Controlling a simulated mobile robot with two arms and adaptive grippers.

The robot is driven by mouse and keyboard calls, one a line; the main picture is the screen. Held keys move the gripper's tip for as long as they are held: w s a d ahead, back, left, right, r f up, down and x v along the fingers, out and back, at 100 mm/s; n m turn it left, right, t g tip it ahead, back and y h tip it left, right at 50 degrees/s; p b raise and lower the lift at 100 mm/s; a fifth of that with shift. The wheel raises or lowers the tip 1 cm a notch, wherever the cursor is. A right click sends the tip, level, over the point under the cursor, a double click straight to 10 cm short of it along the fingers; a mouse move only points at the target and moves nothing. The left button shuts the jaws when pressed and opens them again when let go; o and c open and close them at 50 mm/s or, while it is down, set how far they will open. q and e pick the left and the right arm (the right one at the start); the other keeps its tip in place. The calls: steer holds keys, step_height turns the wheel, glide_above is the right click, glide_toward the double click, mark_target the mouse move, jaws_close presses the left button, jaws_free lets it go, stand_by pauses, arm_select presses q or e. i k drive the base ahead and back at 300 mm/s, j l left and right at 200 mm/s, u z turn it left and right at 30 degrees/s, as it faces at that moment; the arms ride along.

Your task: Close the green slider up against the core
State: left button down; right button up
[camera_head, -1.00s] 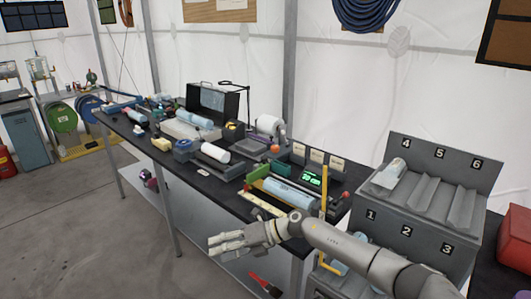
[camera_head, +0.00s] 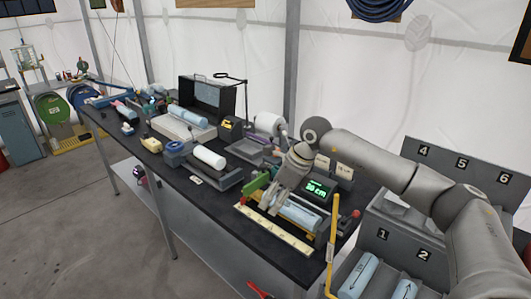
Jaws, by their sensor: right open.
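The green slider (camera_head: 257,184) stands at the left end of the measuring rig on the bench. The core, a light blue cylinder (camera_head: 303,215), lies in the rig, its left part hidden by my gripper. My right gripper (camera_head: 263,204) is open, fingers pointing down over the left part of the rig, next to the slider and the core's left end. I cannot tell whether it touches either, or whether a gap lies between slider and core. My left gripper is not in view.
A display (camera_head: 317,188) reading about 30 cm stands behind the rig, and a pale ruler (camera_head: 272,230) lies in front. A yellow post (camera_head: 334,235) rises at right, beside a numbered grey rack (camera_head: 385,232). A white cylinder (camera_head: 209,157) lies farther left.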

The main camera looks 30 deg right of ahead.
mark_target(263, 175)
steer(key=i+l, duration=0.7)
steer(key=i, duration=0.15)
